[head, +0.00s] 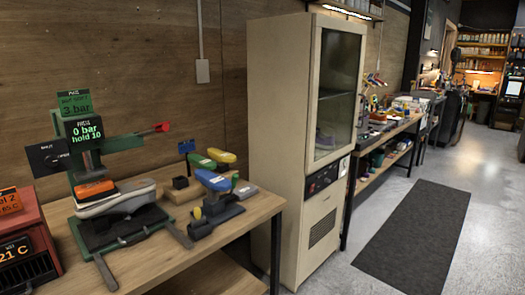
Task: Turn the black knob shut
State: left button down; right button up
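A black knob (48,158) sits on the left side of a green press (125,141) on the wooden bench. Small white lettering that seems to read SHUT shows on its dark face, along with a pale mark; its exact turn is too small to tell. The press's black display (86,130) reads 0 bar, hold 10, and a green sign (75,102) above it reads 3 bar. A white-soled shoe (116,199) lies in the press under an orange block (96,189). Neither of my grippers is in view.
A red box with an orange display (14,247) stands at the bench's left end. A red-tipped lever (162,127) sticks out right of the press. A tall beige cabinet (278,110) stands beyond. The right floor is clear around a dark mat (415,235).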

aim_at(50, 160)
jog(key=u, duration=1.35)
